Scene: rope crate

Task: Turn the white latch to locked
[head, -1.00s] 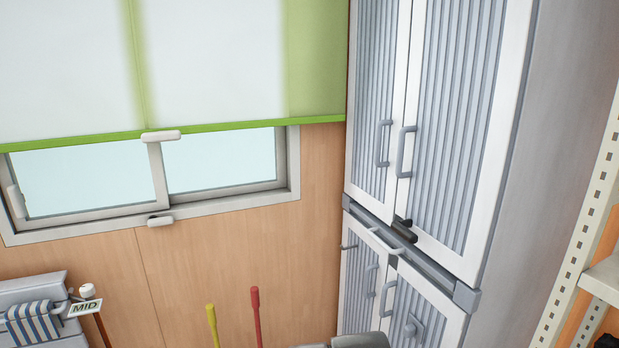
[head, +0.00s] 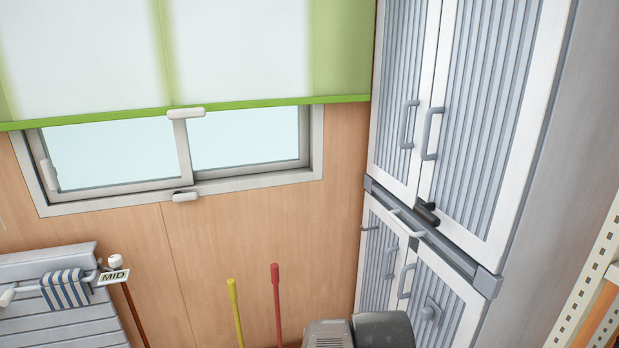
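Several parts could be the white latch. A pale bar-like lever (head: 406,222) sits slanted across the seam between the upper and lower doors of the tall cabinet (head: 488,284). Beside it is a short black latch (head: 427,212). On the window, a white handle piece (head: 186,112) sits at the top of the middle frame, and a smaller one (head: 185,196) sits on the lower sill. I cannot tell which is meant or whether any is locked. My gripper is not in view.
Red (head: 276,300) and yellow (head: 234,308) handles stand upright by the wooden wall. Dark grey rounded objects (head: 383,330) stand before the cabinet's foot. A shelf upright (head: 585,285) edges the right.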

